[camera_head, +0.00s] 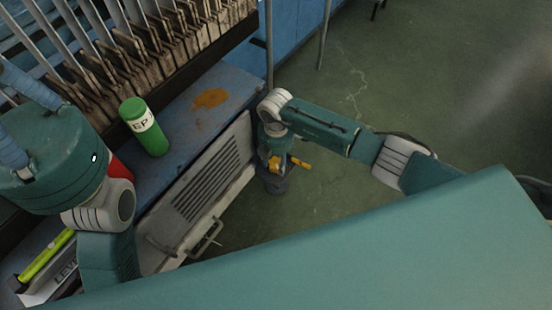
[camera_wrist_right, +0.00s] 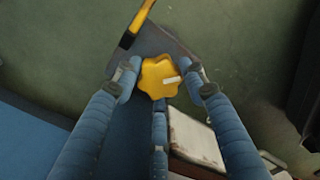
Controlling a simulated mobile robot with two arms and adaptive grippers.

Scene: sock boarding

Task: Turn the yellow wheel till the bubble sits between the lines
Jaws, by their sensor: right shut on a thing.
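The yellow wheel (camera_wrist_right: 155,77) is a lobed knob with a white mark on its right side, seen in the right wrist view. My right gripper (camera_wrist_right: 163,79) has a blue finger on each side of it and is shut on it. In the head view, my right gripper (camera_head: 274,152) points down beside the bench's end, with some yellow below it. A yellow-green bar (camera_head: 46,256), which looks like a spirit level, lies at the lower left near lettering reading "LEVE". My left arm partly covers that area. I cannot make out a bubble or lines.
A green "EP" bottle (camera_head: 145,127) stands on the blue bench (camera_head: 190,88) near an orange stain. A grey louvred panel (camera_head: 200,175) with a handle is on the bench's side. A yellow lever (camera_wrist_right: 138,22) juts out beyond the wheel. The green floor to the right is clear.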

